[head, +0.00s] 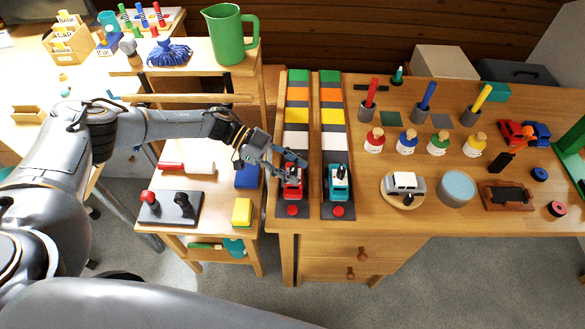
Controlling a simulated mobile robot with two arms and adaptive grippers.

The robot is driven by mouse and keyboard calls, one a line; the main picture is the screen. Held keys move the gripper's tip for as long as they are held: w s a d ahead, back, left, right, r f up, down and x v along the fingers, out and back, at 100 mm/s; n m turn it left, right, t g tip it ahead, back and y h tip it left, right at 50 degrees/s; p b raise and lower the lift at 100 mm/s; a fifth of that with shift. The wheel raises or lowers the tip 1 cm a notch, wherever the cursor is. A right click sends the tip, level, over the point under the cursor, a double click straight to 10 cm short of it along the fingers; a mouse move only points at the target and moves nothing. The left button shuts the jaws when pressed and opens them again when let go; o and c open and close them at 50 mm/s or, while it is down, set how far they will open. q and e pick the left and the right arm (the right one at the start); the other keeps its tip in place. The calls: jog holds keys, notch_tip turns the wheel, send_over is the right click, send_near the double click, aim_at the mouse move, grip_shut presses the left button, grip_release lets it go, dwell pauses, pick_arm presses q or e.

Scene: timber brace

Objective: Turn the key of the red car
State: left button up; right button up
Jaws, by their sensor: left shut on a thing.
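The red car (293,184) stands at the near end of the left track (297,142), on its dark end section. My left gripper (291,168) reaches in from the left and is shut at the top of the red car, on its key. The fingers hide the key, so its angle cannot be told. A teal car (338,184) stands beside it on the right track (332,142), with a small dark and white piece upright on top. My right gripper is not in view.
Red buttons sit at the near ends of both tracks. To the right are a white toy car (404,184) on a round board, a blue-grey round container (457,188) and several small bottles. A lower side table (215,212) holds a dark board with knobs (170,208).

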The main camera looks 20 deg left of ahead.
pick_arm(q)
jog(key=shift+d, duration=0.15)
jog(key=o, duration=1.2)
jog(key=shift+c, duration=0.2)
jog(key=v, duration=1.2)
